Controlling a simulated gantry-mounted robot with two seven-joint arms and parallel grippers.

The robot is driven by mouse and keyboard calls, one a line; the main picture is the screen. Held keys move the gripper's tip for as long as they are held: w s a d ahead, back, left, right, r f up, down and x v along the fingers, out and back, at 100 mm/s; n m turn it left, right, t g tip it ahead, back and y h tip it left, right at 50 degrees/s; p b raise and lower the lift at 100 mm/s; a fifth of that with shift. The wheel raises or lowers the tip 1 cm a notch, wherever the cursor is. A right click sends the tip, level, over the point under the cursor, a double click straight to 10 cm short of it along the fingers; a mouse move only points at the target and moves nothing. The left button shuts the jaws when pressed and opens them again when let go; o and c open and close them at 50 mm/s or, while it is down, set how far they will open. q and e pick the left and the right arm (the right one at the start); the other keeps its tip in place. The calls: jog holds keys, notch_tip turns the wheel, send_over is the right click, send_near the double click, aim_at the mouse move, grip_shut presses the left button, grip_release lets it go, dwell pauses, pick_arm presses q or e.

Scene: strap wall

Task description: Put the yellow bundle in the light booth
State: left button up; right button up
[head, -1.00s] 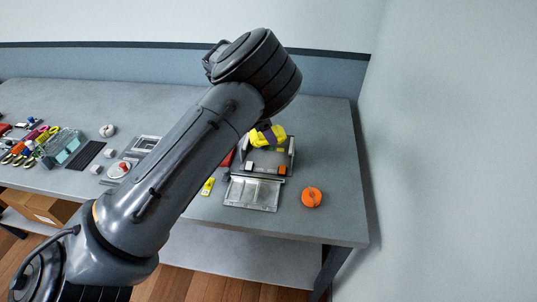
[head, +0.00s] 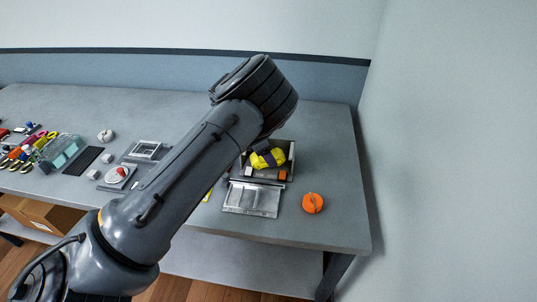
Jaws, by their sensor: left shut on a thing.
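The yellow bundle (head: 277,156) sits low inside the light booth, its left part hidden behind my left arm. The light booth (head: 292,152) is a grey open box near the right end of the bench, with its pale front flap (head: 250,198) folded down. My left gripper (head: 261,151) is at the bundle and shut on it, mostly hidden by its own wrist. I cannot tell whether the bundle touches the booth floor. My right gripper is not in view.
A round orange thing (head: 312,203) stands right of the flap. A small orange block (head: 282,175) is at the booth's front edge. Left of my arm are a red button (head: 120,172), a teal crate (head: 62,150) and several coloured tools. The bench's right end is otherwise clear.

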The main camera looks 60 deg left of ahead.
pick_arm(q)
jog(key=shift+f, duration=0.2)
jog(key=o, duration=1.1)
jog(key=shift+c, duration=0.2)
jog(key=shift+r, duration=0.2)
jog(key=shift+r, duration=0.15)
jog(key=p+v, duration=0.2)
jog(key=v, duration=0.9)
jog(key=shift+s+r+p, duration=0.25)
jog(key=shift+r+p, duration=0.1)
jog(key=shift+p, duration=0.05)
